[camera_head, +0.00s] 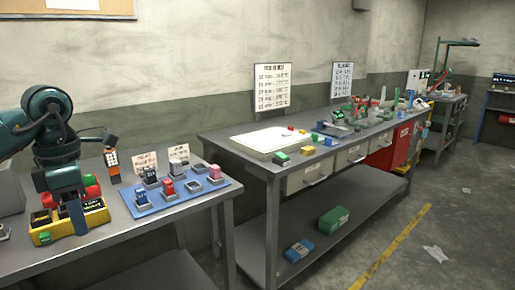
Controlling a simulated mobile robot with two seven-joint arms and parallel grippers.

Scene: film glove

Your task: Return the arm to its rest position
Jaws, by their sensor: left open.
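My left arm comes in from the left and bends down over the near table. Its left gripper (68,207) is open and points down at a yellow bin (45,238) with dark compartments. The gripper hides part of the bin, and I cannot tell whether the fingers touch it. Nothing clearly shows between the fingers. A red rounded object (92,188) lies beside the gripper, partly hidden by it. My right gripper is not in view.
A blue mat (205,190) with several small stands and pieces lies right of the bin. An orange-and-black device (112,165) stands behind. A longer workbench (220,139) holds a white tray (262,138) and tools. Green (333,219) and blue (299,250) boxes sit on its lower shelf. The floor at right is mostly clear.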

